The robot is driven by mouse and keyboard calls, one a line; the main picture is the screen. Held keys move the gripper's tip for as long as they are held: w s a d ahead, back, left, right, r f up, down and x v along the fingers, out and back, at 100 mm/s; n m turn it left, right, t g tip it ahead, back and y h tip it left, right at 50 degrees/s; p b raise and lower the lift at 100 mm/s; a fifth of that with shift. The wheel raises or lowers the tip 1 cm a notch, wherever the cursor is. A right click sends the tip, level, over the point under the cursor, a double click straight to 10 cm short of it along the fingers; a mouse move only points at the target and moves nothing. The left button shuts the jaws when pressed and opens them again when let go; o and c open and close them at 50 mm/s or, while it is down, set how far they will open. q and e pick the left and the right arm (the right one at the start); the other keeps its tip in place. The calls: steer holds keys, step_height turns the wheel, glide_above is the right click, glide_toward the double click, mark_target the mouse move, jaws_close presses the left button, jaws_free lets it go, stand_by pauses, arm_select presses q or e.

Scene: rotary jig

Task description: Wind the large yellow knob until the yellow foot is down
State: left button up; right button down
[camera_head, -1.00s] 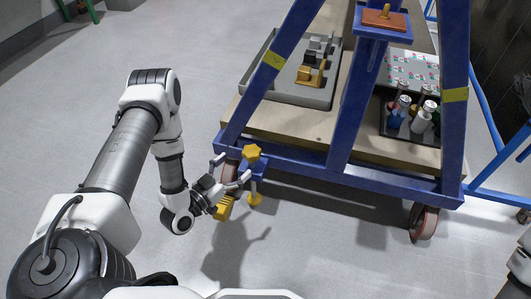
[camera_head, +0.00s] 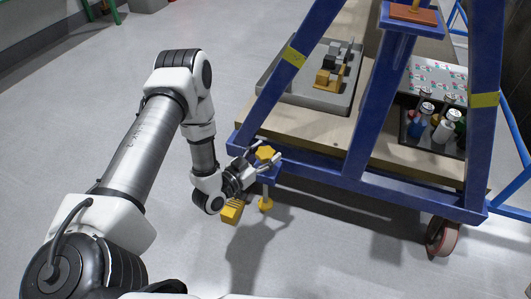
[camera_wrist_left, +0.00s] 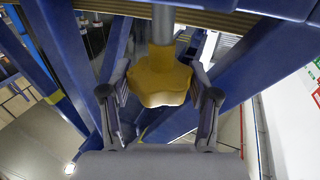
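The large yellow knob (camera_head: 265,153) sits on top of a blue bracket at the front left corner of the blue frame. In the left wrist view the lobed knob (camera_wrist_left: 158,78) sits on a grey rod. My left gripper (camera_head: 267,151) has its two fingers on either side of the knob; in the left wrist view, the fingers (camera_wrist_left: 160,92) are spread, with small gaps to the knob. The yellow foot (camera_head: 266,205) hangs below the bracket on a thin rod. I cannot tell whether it touches the floor. My right gripper is out of view.
A yellow ribbed block (camera_head: 232,211) is beside the foot, under my wrist. The blue frame (camera_head: 360,182) carries a wooden deck with a grey tray (camera_head: 305,92) and a dark bottle bin (camera_head: 430,147). A caster wheel (camera_head: 443,238) is at right. Floor at left is clear.

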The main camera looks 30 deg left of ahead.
arm_select(q)
steer(key=shift+r+m+h+p, duration=0.2)
steer(key=shift+m+h+p, duration=0.2)
steer(key=shift+h+p, duration=0.25)
steer(key=m+g+h+p, duration=0.1)
steer(key=m+h+p, duration=0.1)
steer(key=h+p, duration=0.1)
steer(key=shift+a+r+m+g+h+p, duration=0.1)
steer(key=shift+m+g+h+p, duration=0.2)
steer(key=shift+m+h, duration=0.1)
steer(key=m+g+h, duration=0.1)
steer(key=h, duration=0.1)
steer(key=m+g+h+p, duration=0.1)
steer(key=shift+w+f+m+h, duration=0.1)
steer(key=shift+f+m+h, duration=0.1)
steer(key=shift+m+h, duration=0.15)
steer(key=shift+f+m+g+h+p, duration=0.1)
steer(key=shift+m+g+h+p, duration=0.2)
steer(key=shift+m+g+h, duration=1.45)
steer(key=shift+g+h, duration=0.05)
steer(key=shift+g, duration=0.5)
steer(key=m+g+h+b, duration=0.1)
steer(key=m+g, duration=0.1)
steer(key=g, duration=0.1)
steer(key=shift+f+h, duration=0.15)
steer(key=shift+h, duration=0.15)
steer(key=shift+m+g+h+b, duration=0.4)
steer(key=shift+m+g+b, duration=0.25)
steer(key=shift+m+g, duration=0.55)
steer(key=shift+g, duration=0.4)
